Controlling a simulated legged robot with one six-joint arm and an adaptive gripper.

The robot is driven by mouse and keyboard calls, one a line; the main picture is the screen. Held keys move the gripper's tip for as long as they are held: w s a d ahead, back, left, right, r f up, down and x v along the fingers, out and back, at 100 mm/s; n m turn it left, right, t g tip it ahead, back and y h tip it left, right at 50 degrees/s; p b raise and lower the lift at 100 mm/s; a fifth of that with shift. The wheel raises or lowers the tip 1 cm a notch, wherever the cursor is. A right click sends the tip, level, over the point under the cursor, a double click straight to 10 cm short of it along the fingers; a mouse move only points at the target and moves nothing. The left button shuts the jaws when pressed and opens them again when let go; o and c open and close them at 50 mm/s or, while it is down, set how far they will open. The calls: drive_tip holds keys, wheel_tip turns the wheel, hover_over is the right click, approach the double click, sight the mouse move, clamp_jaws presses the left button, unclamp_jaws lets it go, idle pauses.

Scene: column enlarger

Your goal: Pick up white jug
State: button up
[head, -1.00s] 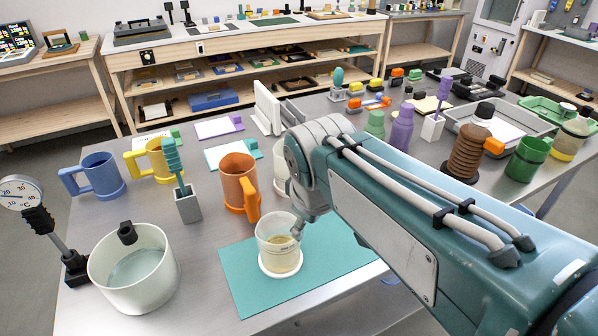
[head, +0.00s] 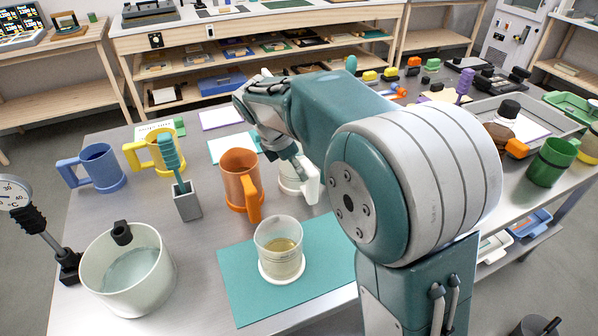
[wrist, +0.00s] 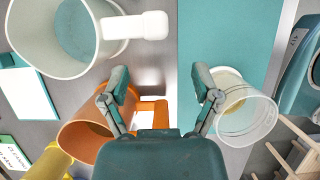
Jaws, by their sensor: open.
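The white jug (head: 290,182) stands upright on the grey table behind the teal mat, partly hidden by my arm. Its handle (head: 312,185) points to the right. In the wrist view the white jug (wrist: 75,38) fills the upper left, with pale blue-grey showing inside and its handle (wrist: 145,26) reaching right. My gripper (wrist: 160,78) is open and empty, its two fingers apart. In that view the handle lies ahead of the gap, above the fingertips. In the head view my gripper (head: 300,162) is at the jug, and whether they touch cannot be told.
An orange jug (head: 240,182) stands just left of the white jug; it also shows near the left finger in the wrist view (wrist: 85,130). A clear beaker (head: 279,245) stands on the teal mat (head: 240,275). A grey brush holder (head: 187,202) and white bucket (head: 128,270) are further left.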

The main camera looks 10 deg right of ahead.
sight(307, 183)
drive_tip(key=x, duration=0.3)
drive_tip(key=shift+a+f, duration=0.1)
drive_tip(key=shift+a, duration=0.1)
drive_tip(key=x, duration=0.5)
drive_tip(key=shift+w+d, duration=0.2)
drive_tip(key=shift+w, duration=0.1)
drive_tip(key=shift+c, duration=0.3)
clamp_jaws()
